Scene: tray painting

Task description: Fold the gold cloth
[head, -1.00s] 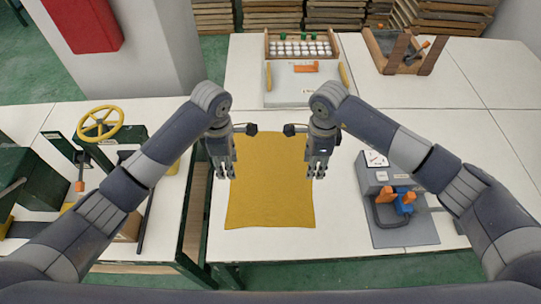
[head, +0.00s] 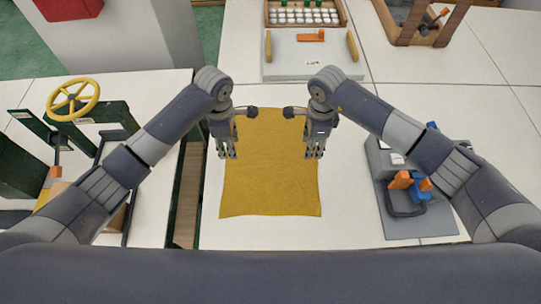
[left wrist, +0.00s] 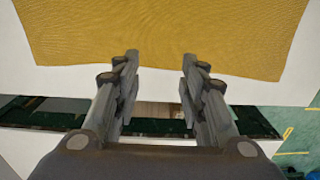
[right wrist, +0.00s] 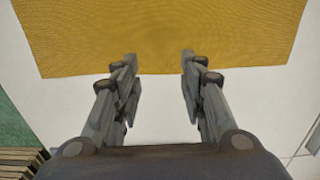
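The gold cloth (head: 268,175) lies flat and spread out on the white table in the head view. My left gripper (head: 228,157) is above its left edge, and my right gripper (head: 314,157) is above its right edge. In the left wrist view the cloth (left wrist: 160,30) lies ahead of the open, empty fingers (left wrist: 160,58). In the right wrist view the cloth (right wrist: 160,35) also lies ahead of open, empty fingers (right wrist: 160,58). Neither gripper holds the cloth. My arms hide small parts of its upper edges.
A grey tray (head: 305,68) with an orange piece stands behind the cloth. A grey stand with blue and orange tools (head: 405,215) is to the right. A yellow wheel (head: 73,100) is on the left bench. The table around the cloth is clear.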

